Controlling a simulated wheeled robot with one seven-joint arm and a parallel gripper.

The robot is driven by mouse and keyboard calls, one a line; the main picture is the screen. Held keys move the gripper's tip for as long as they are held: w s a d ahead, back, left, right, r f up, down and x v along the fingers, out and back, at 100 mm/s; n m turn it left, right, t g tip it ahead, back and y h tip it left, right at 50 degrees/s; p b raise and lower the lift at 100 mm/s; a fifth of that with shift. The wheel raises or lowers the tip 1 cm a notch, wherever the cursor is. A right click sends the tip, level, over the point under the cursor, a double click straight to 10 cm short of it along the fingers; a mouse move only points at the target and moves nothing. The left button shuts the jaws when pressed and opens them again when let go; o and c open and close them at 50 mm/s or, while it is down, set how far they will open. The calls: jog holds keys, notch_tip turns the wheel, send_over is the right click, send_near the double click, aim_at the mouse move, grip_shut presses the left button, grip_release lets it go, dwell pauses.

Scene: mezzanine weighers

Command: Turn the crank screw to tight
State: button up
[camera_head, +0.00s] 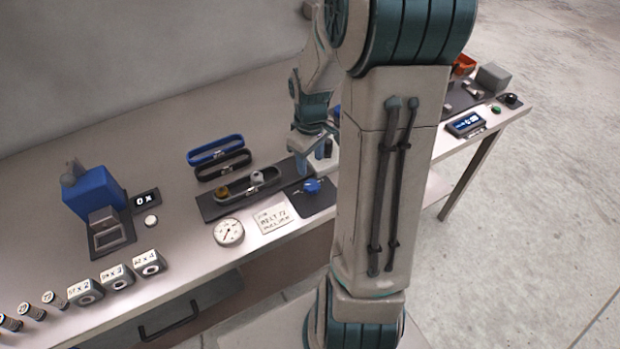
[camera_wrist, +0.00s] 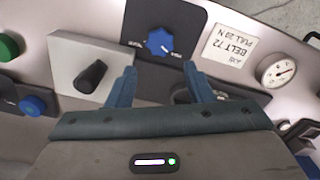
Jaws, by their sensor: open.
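A blue lobed knob, which looks like the crank screw (camera_head: 311,186), sits on a dark plate (camera_head: 318,203) near the table's front edge. In the wrist view the knob (camera_wrist: 159,42) has small white print on either side, too small to read. My gripper (camera_head: 313,163) is just behind and above the knob in the head view. In the wrist view my gripper (camera_wrist: 160,80) is open and empty, its fingertips apart from the knob. A belt loop (camera_head: 247,186) lies around two pulleys on a dark base to the left.
A card (camera_wrist: 232,47) reading BELT 72 and a round dial gauge (camera_wrist: 278,71) stand beside the plate. A black lever (camera_wrist: 91,77) on a grey plate is close to one finger. Two spare belts (camera_head: 220,159) lie behind. A blue device (camera_head: 92,194) stands farther left.

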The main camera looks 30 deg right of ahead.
aim_at(311, 184)
notch_tip(311, 184, down, 9)
jog(key=shift+r, duration=0.1)
dwell(0.4)
jog(key=c, duration=0.7)
